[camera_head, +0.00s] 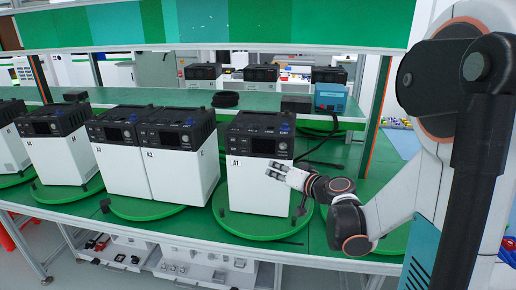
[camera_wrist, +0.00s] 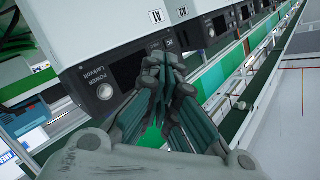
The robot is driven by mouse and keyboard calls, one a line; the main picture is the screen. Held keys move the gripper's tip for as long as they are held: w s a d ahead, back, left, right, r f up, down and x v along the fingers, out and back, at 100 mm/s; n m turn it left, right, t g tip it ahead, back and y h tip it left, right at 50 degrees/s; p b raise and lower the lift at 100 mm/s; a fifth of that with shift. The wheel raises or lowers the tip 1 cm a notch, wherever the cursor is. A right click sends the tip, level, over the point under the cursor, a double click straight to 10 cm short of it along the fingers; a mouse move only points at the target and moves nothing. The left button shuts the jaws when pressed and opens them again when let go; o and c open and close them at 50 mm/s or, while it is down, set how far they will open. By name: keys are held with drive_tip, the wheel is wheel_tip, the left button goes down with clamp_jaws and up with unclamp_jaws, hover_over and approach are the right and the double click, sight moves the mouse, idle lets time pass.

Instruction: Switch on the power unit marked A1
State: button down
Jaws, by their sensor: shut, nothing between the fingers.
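The power unit marked A1 (camera_head: 256,185) is a white box with a black top and front panel, standing upright on a green turntable. It also shows in the wrist view (camera_wrist: 110,35), turned over, with its A1 label. On its black panel is a round pale button (camera_wrist: 105,91) beside the word POWER. A dark screen sits between that button and my fingers. My gripper (camera_head: 272,170) is shut and empty at the unit's front, below the black panel in the head view. The fingertips (camera_wrist: 168,62) are near the panel in the wrist view; I cannot tell whether they touch.
The unit marked A2 (camera_head: 178,175) stands left of A1 on another turntable (camera_head: 150,212), with several similar units beyond. A green shelf (camera_head: 180,99) behind holds more black units and a blue box (camera_head: 330,97). Cables lie right of A1.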

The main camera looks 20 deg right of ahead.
sight(283, 146)
drive_tip(key=shift+s+d+m+t, duration=0.2)
drive_tip(key=shift+d+m+t, duration=0.1)
drive_tip(key=shift+d, duration=0.55)
drive_tip(key=shift+w, duration=0.1)
drive_tip(key=w+d, duration=0.5)
drive_tip(key=w, duration=0.2)
drive_tip(key=shift+w, duration=0.2)
idle(1.1)
drive_tip(key=shift+w+d, duration=0.15)
drive_tip(key=shift+w, duration=0.1)
drive_tip(key=shift+w+d, duration=0.2)
drive_tip(key=shift+w, duration=0.05)
idle(0.7)
idle(0.3)
drive_tip(key=shift+s+a, duration=0.45)
drive_tip(key=shift+s, duration=0.2)
